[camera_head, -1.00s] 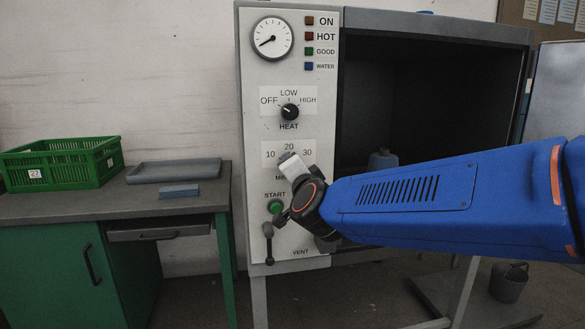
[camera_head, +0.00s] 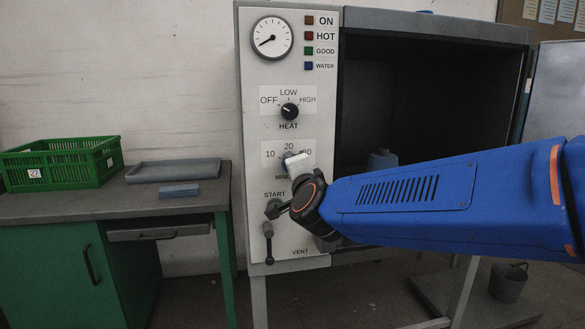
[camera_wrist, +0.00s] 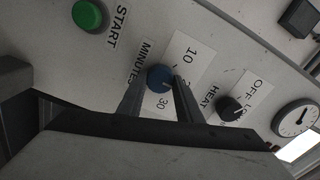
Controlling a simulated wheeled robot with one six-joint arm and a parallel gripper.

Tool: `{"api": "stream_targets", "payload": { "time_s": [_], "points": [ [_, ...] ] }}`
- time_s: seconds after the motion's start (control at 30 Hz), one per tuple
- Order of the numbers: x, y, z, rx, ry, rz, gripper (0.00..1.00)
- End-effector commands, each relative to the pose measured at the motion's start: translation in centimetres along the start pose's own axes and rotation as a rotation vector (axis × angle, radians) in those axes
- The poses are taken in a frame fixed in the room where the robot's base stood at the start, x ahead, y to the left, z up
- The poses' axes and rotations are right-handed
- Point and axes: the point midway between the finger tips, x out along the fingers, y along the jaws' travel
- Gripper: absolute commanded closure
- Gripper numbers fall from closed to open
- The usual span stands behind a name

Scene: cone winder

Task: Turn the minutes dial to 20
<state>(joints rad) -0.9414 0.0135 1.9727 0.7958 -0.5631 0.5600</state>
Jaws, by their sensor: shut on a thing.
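The minutes dial is a round blue knob (camera_wrist: 160,78) on a white scale marked 10, 20 and 30. In the wrist view it sits between my two fingers, which are shut on it. A pale mark on the knob shows, pointing roughly toward the hidden 20, but I cannot read it exactly. In the head view my gripper (camera_head: 291,160) is at the minutes scale (camera_head: 268,152) and covers most of the dial. The label 20 shows above it in that view.
The green START button (camera_wrist: 88,15) and the vent lever (camera_head: 268,243) are below. The open dark chamber (camera_head: 420,100) is to the right. A green crate (camera_head: 62,163) and grey tray (camera_head: 175,171) stand on the left bench.

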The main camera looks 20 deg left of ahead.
Motion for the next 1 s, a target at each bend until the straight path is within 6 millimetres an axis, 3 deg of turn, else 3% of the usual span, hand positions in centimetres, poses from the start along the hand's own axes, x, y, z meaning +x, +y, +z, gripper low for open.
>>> {"api": "stream_targets", "payload": {
  "time_s": [0.07,0.1,0.17,0.57,1.0],
  "points": [
    [0.0,0.1,0.0,0.0,0.0,0.002,0.9],
    [0.0,0.1,0.0,0.0,0.0,0.002,0.58],
    [0.0,0.1,0.0,0.0,0.0,0.002,0.49],
    [-0.6,0.0,0.0,0.0,0.0,0.0,0.49],
    [-8.0,0.0,0.0,0.0,-0.002,-0.001,0.49]
  ]
}}
